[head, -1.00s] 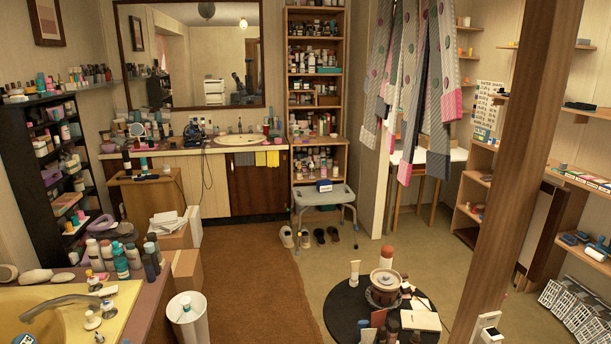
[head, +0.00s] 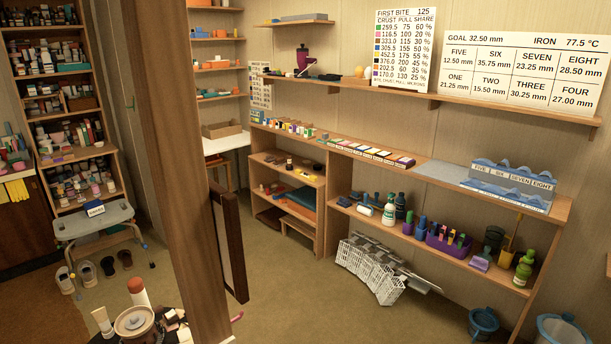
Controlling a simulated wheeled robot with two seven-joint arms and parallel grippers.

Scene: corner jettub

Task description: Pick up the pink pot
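No thing in view is plainly a pink pot. A small dark magenta pot-like container (head: 303,58) stands upright on the upper wall shelf, with something dark at its top. A lidded pot (head: 134,323), beige-pink to brown, stands on the dark round table at the lower left, partly cut off by the bottom edge. I cannot tell which one is the pink pot. Neither of my grippers is in view.
A wooden post (head: 180,150) with a dark wooden panel (head: 229,245) stands in front. A long shelf unit (head: 445,195) with bottles and boxes lines the right wall. White racks (head: 372,268) and a blue bucket (head: 483,322) are on the floor. Carpet (head: 300,300) before it is clear.

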